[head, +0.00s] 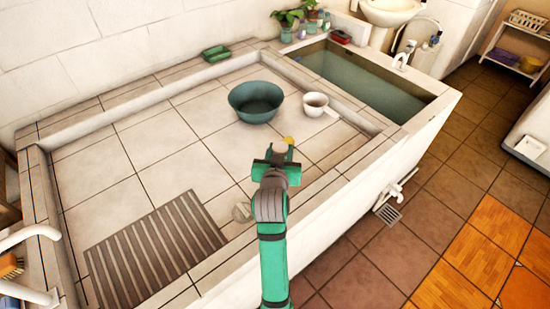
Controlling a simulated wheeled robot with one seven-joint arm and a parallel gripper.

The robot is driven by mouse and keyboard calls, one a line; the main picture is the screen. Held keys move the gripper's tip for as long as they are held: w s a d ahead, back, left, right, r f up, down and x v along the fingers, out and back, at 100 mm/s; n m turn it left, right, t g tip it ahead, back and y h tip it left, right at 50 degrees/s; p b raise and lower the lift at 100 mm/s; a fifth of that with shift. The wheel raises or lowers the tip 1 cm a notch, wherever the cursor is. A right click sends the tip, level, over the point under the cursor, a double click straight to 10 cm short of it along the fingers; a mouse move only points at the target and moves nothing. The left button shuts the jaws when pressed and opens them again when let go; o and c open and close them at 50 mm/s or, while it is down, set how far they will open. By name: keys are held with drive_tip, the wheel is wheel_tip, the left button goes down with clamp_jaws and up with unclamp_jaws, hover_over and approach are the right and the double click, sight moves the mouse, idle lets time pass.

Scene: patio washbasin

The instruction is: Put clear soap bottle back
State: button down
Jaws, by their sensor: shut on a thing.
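My gripper (277,160) is above the tiled basin floor, in front of the teal bowl. It is shut on a small pale thing with a yellow top, which fits the clear soap bottle (279,147). Only its upper end shows past the fingers; my gripper hides the rest. Several small bottles (302,33) stand by the potted plants on the back ledge, too small to make out well.
A teal bowl (256,103) and a white cup (317,105) stand on the basin floor. A slatted mat (155,250) lies at the front left. A water-filled trough (365,80) is at the back right. A green dish (216,53) and red item (341,37) sit on ledges.

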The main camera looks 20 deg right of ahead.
drive_tip(key=w+f, duration=0.3)
drive_tip(key=shift+a+f, duration=0.15)
drive_tip(key=shift+a, duration=0.15)
wheel_tip(320, 180, down, 3)
drive_tip(key=shift+w+f, duration=0.1)
drive_tip(key=shift+f, duration=0.05)
drive_tip(key=c, duration=1.2)
unclamp_jaws()
drive_tip(key=shift+o, duration=0.2)
drive_tip(key=v, duration=1.2)
